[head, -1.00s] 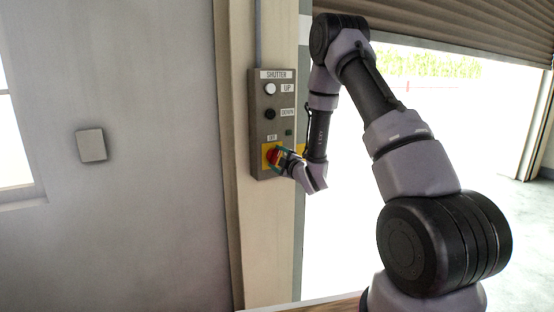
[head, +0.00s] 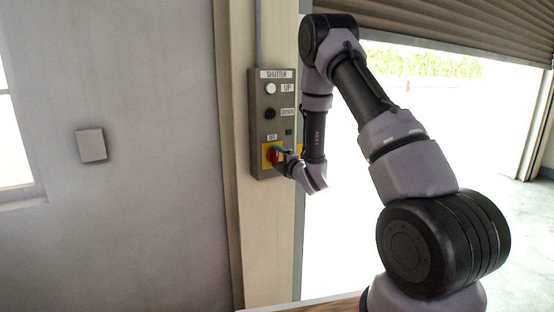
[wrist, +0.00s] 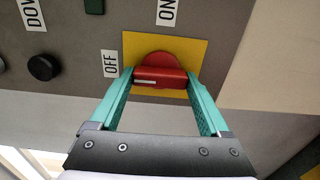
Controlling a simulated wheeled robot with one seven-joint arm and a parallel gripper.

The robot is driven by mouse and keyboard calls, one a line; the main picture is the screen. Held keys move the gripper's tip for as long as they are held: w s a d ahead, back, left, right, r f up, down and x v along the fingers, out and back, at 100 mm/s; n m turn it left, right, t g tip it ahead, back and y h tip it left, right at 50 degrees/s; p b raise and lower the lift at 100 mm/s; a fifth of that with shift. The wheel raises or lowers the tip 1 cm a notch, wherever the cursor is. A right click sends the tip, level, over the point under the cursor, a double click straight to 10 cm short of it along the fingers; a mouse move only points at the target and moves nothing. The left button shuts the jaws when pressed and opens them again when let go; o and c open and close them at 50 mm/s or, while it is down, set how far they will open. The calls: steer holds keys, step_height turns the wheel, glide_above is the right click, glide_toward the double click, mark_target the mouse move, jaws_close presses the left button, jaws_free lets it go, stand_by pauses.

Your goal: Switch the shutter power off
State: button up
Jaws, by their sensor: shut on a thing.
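The red rotary knob (wrist: 160,78) sits on a yellow plate (wrist: 195,52) on the grey shutter control box (head: 257,125). In the wrist view its bar lies nearly level, with its white mark at the left end, on the side of the OFF label (wrist: 110,63). The ON label (wrist: 166,11) is above the plate. My gripper (wrist: 161,74) is shut on the knob's bar, one teal finger at each end. In the head view the red knob (head: 271,155) is partly hidden by my gripper (head: 278,153).
Above the knob are the white UP button (head: 270,89) and the black DOWN button (head: 269,114). The box is mounted on a beige post (head: 265,225). A partly raised shutter (head: 470,30) is at the right. A blank wall plate (head: 91,145) is at the left.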

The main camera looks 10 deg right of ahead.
steer(key=o, duration=1.2)
steer(key=v, duration=1.1)
